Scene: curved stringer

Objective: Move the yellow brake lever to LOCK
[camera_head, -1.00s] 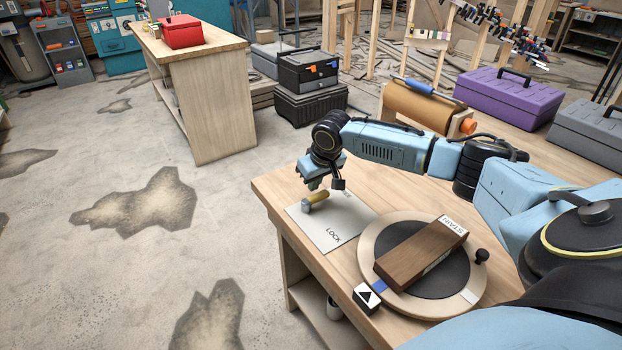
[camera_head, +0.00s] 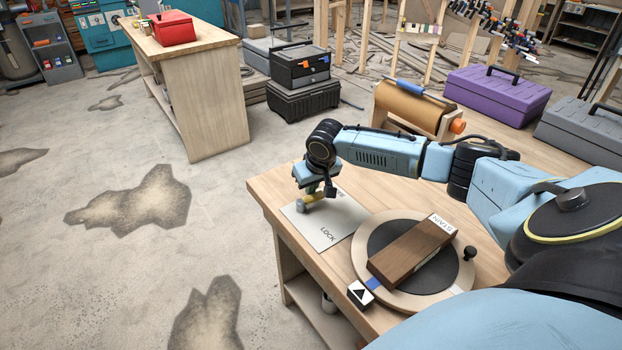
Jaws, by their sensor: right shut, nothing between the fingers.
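The short yellow brake lever (camera_head: 316,198) sits on a pale plate (camera_head: 309,226) at the near-left corner of the workbench. Its grey pivot end is at the left, and the yellow handle points right and slightly away. The word LOCK is printed on the plate's near right part; another label near the far edge is mostly hidden. My right gripper (camera_head: 315,190) points down at the lever's far side, shut and empty. Its fingertips overlap the lever in view, so I cannot tell whether they touch it. My left gripper is out of view.
A round turntable (camera_head: 365,262) carrying a brown block (camera_head: 411,250) marked STAIN stands right of the plate. A small arrow-marked block (camera_head: 360,293) is at the bench's front edge. A brown roll (camera_head: 410,108), a purple toolbox (camera_head: 497,95) and a grey toolbox (camera_head: 583,128) stand farther back.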

